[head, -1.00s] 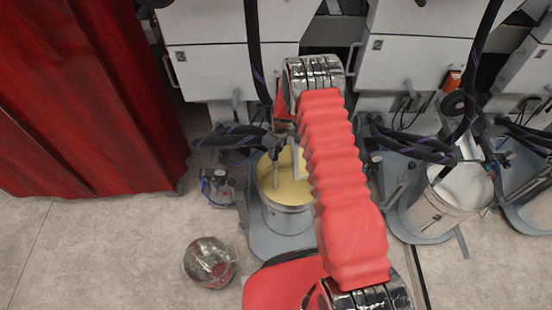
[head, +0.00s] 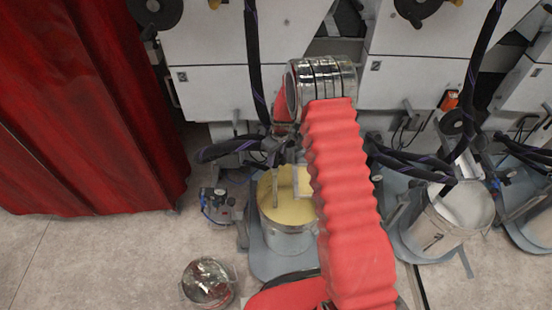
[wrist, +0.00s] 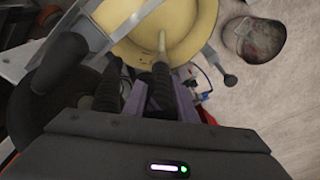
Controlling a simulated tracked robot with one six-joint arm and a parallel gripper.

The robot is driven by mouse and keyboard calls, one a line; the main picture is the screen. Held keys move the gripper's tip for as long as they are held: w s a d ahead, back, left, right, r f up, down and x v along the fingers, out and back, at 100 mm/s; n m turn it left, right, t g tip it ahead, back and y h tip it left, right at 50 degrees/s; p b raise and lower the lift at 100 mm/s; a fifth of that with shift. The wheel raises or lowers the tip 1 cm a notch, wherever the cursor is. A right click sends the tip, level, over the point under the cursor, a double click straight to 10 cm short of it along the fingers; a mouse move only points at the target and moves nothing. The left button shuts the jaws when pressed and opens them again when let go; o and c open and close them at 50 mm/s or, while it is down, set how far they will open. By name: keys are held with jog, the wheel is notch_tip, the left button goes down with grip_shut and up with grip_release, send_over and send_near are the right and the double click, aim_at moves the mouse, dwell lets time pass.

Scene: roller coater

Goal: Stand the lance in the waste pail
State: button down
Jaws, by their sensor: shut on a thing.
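The lance (wrist: 162,45) is a thin pale rod with a dark ribbed upper part. In the wrist view its lower end reaches into the yellow paint. In the head view the lance (head: 275,190) stands roughly upright in the paint bucket (head: 290,238). My gripper (wrist: 160,88) is shut on the lance's dark upper part, above the bucket; in the head view my arm and hoses mostly hide it. The waste pail (head: 208,284) is a small metal pail with reddish residue, on the floor left of the bucket. It also shows at upper right in the wrist view (wrist: 255,40).
Dark hoses (head: 232,148) run close around my gripper. A small pump unit (head: 217,205) stands left of the bucket. A red curtain (head: 85,110) hangs at left. White machine panels (head: 225,90) stand behind. A second bucket (head: 445,225) is at right. Floor around the waste pail is clear.

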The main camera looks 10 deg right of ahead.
notch_tip(320, 180, up, 27)
dwell(2.6)
jog(key=shift+f, duration=0.15)
jog(key=s+f+m+h, duration=0.1)
jog(key=s+f+m, duration=0.1)
jog(key=s+m, duration=0.4)
jog(key=shift+s+d+f+m, duration=0.15)
jog(key=shift+s+d+m, duration=0.2)
jog(key=shift+s, duration=1.6)
jog(key=shift+s+a, duration=0.1)
